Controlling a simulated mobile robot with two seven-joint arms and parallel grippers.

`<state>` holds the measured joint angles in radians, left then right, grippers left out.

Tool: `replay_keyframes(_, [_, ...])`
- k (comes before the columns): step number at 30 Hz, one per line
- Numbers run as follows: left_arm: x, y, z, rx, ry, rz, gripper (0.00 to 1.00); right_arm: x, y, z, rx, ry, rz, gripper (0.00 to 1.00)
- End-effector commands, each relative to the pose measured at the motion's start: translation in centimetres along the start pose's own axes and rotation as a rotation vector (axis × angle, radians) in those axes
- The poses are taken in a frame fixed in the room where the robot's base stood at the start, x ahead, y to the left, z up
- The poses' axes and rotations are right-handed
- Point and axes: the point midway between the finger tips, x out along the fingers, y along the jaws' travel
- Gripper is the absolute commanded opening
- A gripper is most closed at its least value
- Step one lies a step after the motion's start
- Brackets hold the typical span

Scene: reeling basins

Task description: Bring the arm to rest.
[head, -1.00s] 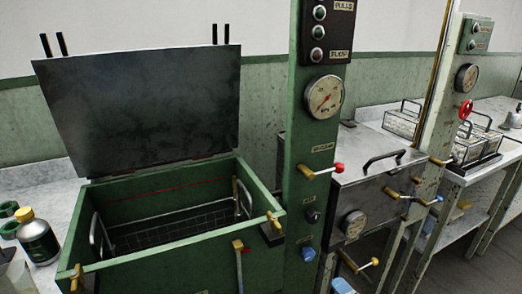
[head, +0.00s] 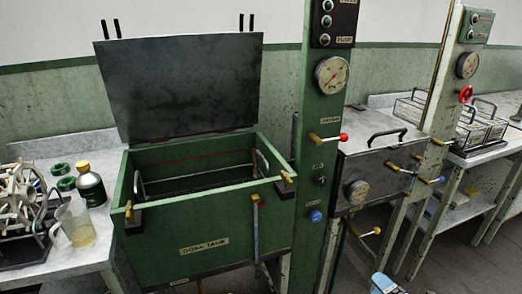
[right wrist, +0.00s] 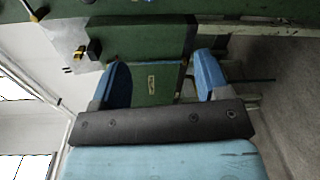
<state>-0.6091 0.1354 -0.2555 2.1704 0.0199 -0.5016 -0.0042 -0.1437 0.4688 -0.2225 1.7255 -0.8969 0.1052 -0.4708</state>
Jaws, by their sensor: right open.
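My right gripper (right wrist: 163,82) shows in the right wrist view with its two blue fingers spread apart and nothing between them. Beyond the fingers is the green front of a tank (right wrist: 150,40), apart from them as far as I can tell. In the head view only a small blue and white part of my right gripper (head: 385,284) shows at the bottom edge, in front of the benches; its fingertips are not clear there. My left gripper is in neither view.
The green soak tank (head: 205,230) stands with its dark lid (head: 185,85) raised. A green gauge post (head: 325,170) and a closed steel basin (head: 385,165) stand to its right. A jug (head: 75,222) and bottle (head: 92,185) stand left. Floor shows at lower right.

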Motion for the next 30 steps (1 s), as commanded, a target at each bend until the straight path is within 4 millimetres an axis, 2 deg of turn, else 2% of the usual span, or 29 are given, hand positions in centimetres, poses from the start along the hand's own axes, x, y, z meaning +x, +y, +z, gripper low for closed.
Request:
replay_keyframes(1, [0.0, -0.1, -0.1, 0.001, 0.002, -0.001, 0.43, -0.5, -0.1, 1.3, -0.036, 0.006, -0.013, 0.69])
replay_keyframes(6, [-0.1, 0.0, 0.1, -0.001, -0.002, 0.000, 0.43, -2.0, -0.4, 5.0, -0.132, 0.022, -0.051, 0.69])
replay_keyframes(7, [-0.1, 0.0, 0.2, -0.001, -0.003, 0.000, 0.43, -2.8, -0.7, 3.6, -0.039, 0.006, -0.059, 0.69])
replay_keyframes(17, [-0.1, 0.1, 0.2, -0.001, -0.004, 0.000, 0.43, -10.4, -2.2, -3.0, 0.680, -0.152, -0.226, 0.69])
replay_keyframes(27, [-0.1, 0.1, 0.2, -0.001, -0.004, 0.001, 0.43, -19.5, -2.9, -11.8, 1.365, -0.318, -0.540, 0.69])
replay_keyframes(28, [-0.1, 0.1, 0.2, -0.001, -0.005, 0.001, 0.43, -19.9, -2.9, -12.5, 1.409, -0.330, -0.558, 0.69])
replay_keyframes(30, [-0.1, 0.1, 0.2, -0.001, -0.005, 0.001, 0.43, -18.9, -2.6, -13.3, 1.448, -0.335, -0.523, 0.69])
